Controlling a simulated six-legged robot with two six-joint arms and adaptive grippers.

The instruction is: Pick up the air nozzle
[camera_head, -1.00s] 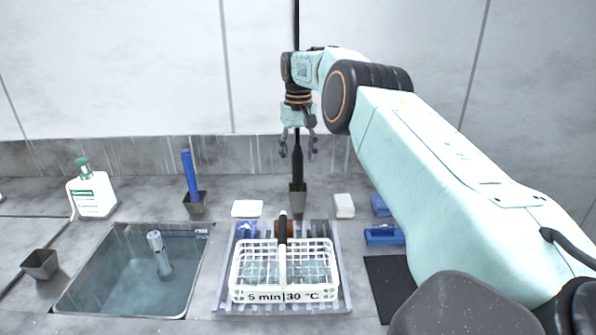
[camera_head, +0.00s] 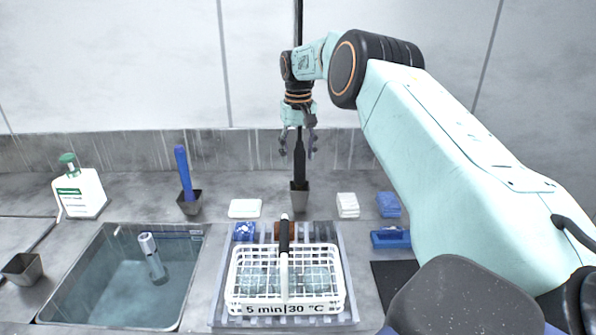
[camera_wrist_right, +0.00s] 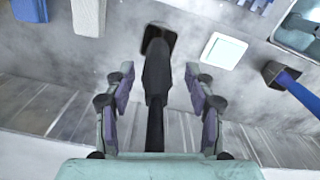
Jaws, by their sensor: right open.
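The black air nozzle (camera_head: 299,158) stands upright in a small grey holder (camera_head: 300,197) by the back wall, with a black hose rising from it. My right gripper (camera_head: 298,153) is open, its fingers pointing down on either side of the nozzle, a little above the holder. In the right wrist view the nozzle (camera_wrist_right: 157,75) runs between the two spread fingers of the gripper (camera_wrist_right: 161,82), with gaps visible on both sides. My left gripper is not in view.
A white basket (camera_head: 238,290) with a black-topped handle sits on a grey rack in front. A sink (camera_head: 110,290) lies left, with a soap bottle (camera_head: 82,192) behind it. A blue-handled tool (camera_head: 184,170) stands left of the nozzle; white and blue pads lie nearby.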

